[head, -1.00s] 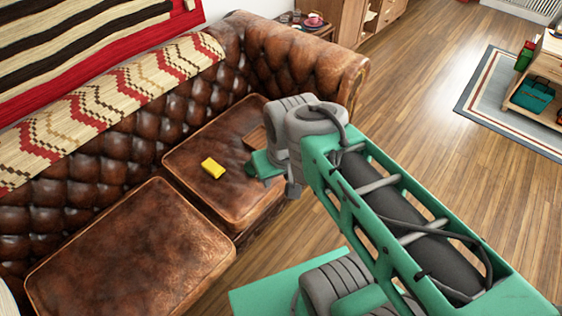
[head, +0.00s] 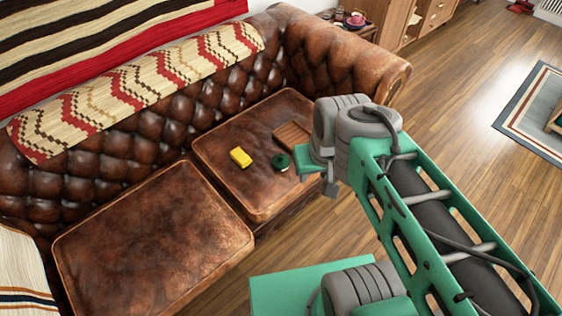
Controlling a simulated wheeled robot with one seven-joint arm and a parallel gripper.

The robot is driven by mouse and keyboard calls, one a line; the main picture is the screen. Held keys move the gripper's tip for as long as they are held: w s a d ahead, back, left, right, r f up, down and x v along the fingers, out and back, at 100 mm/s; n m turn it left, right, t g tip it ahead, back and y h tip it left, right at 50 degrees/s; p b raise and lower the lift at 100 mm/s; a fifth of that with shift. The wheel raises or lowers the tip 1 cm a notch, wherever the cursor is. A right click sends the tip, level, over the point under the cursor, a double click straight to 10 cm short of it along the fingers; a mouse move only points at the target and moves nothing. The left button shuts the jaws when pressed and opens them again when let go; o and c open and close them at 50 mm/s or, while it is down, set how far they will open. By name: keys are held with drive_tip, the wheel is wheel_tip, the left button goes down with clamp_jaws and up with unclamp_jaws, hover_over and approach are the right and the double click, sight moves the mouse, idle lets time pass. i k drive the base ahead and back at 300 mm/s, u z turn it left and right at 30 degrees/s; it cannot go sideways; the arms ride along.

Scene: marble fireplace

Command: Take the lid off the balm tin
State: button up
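A small dark green round object (head: 281,161), which looks like the balm tin, lies on the right seat cushion of the brown leather sofa. It has a lighter spot near its lower edge. At this size I cannot tell the lid from the body. My gripper (head: 309,169) is just right of it in the head view, seemingly above the cushion's edge and apart from it. The fingers are small and partly hidden by the wrist, so their opening does not show.
A yellow block (head: 240,157) lies left of the tin. A brown slatted wooden piece (head: 293,138) lies behind it, partly hidden by my arm. The left cushion (head: 150,245) is bare. The sofa arm (head: 360,60) rises at the back right. Wooden floor (head: 460,110) is open on the right.

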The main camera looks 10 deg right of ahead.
sight(279, 160)
drive_tip(key=z, duration=0.95)
drive_tip(key=i, duration=0.9)
drive_tip(key=u, duration=3.95)
